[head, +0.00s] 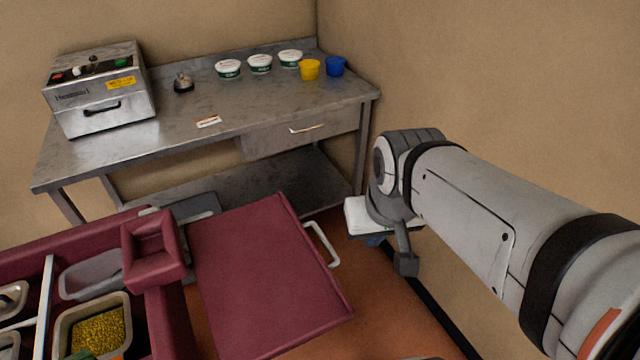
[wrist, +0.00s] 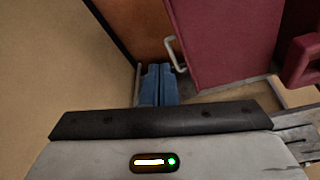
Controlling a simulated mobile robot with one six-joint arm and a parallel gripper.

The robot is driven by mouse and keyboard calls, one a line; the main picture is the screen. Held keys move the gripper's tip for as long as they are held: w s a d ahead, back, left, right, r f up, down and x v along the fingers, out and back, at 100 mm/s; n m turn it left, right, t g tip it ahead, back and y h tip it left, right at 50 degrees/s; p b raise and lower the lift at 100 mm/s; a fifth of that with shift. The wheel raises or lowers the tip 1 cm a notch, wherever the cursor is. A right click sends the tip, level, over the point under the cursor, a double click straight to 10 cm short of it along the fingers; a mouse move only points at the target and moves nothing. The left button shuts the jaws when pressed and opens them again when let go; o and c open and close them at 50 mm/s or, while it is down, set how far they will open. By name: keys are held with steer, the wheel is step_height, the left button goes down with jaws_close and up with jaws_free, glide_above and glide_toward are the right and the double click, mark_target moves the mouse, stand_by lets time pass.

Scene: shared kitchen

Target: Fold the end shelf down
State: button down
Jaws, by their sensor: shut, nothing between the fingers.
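The end shelf (head: 265,275) is a flat maroon panel sticking out from the end of the maroon cart, and it looks raised and about level. A white bar handle (head: 322,245) is on its outer edge. In the wrist view the shelf (wrist: 218,40) is at the upper right, with the handle (wrist: 174,55) on its left edge. My gripper (wrist: 158,70) has blue fingers, shut and empty, just below the handle in that view and apparently apart from it. In the head view my gripper is mostly hidden behind my wrist, right of the handle.
The cart (head: 165,310) holds metal food pans (head: 95,325). A steel table (head: 190,145) behind carries a sandwich press (head: 100,88), a bell (head: 183,83), white tubs (head: 260,64), and yellow (head: 309,69) and blue (head: 335,66) cups. A beige wall (head: 500,80) is close on the right.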

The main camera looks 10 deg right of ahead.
steer(key=w+f+n+g+y+b, duration=0.15)
steer(key=w+f+b, duration=0.25)
steer(key=w+f, duration=0.55)
steer(key=w+f+n+g+y+b, duration=0.15)
steer(key=w+f+b, duration=0.4)
steer(key=w, duration=0.75)
step_height(320, 180, down, 14)
steer(key=a+h+p, duration=0.1)
steer(key=shift+s+a+n+g, duration=0.3)
steer(key=shift+s+a+g, duration=0.05)
steer(key=shift+s+g, duration=0.05)
